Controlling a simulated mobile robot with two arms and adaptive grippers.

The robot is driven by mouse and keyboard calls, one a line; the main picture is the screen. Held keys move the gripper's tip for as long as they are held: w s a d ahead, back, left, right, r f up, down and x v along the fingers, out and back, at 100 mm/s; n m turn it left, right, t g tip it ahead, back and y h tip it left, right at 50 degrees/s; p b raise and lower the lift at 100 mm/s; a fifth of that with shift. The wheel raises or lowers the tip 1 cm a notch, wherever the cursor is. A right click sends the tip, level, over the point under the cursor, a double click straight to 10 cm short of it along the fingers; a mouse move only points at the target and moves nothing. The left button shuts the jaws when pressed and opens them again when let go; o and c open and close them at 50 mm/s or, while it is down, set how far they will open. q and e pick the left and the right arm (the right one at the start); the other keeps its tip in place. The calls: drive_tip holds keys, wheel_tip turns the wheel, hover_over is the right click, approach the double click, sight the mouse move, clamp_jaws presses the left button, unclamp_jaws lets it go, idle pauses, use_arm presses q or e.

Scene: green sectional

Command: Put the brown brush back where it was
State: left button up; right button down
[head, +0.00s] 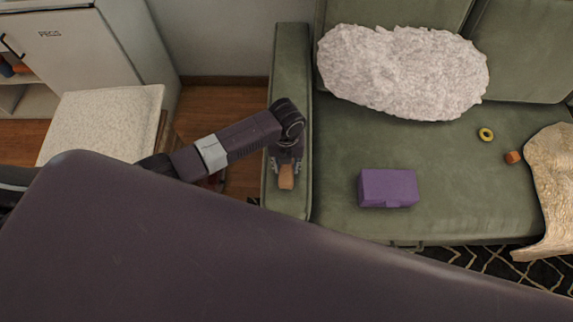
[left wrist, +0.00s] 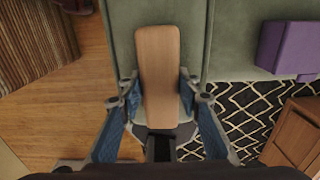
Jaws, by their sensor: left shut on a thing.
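The brown brush (head: 286,182) shows in the head view at the front part of the green sofa's left armrest (head: 291,60). In the left wrist view the brush (left wrist: 158,65) is a long light-brown wooden block over the armrest. My left gripper (head: 286,166) is shut on the brush, with one finger on each side of its near end in the left wrist view (left wrist: 158,98). I cannot tell whether the brush touches the armrest. My right gripper is not in view.
A purple box (head: 388,188) lies on the sofa seat, right of the armrest. A fluffy white pillow (head: 402,72), a yellow ring (head: 486,134) and a small orange block (head: 513,157) are also on the sofa. A pale-topped stool (head: 98,120) stands left.

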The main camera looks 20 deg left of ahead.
sight(286, 166)
use_arm(q)
drive_tip(key=o, duration=1.3)
drive_tip(key=shift+o, duration=0.2)
drive_tip(key=shift+r, duration=0.2)
wheel_tip(286, 166, up, 12)
drive_tip(key=shift+f, duration=0.1)
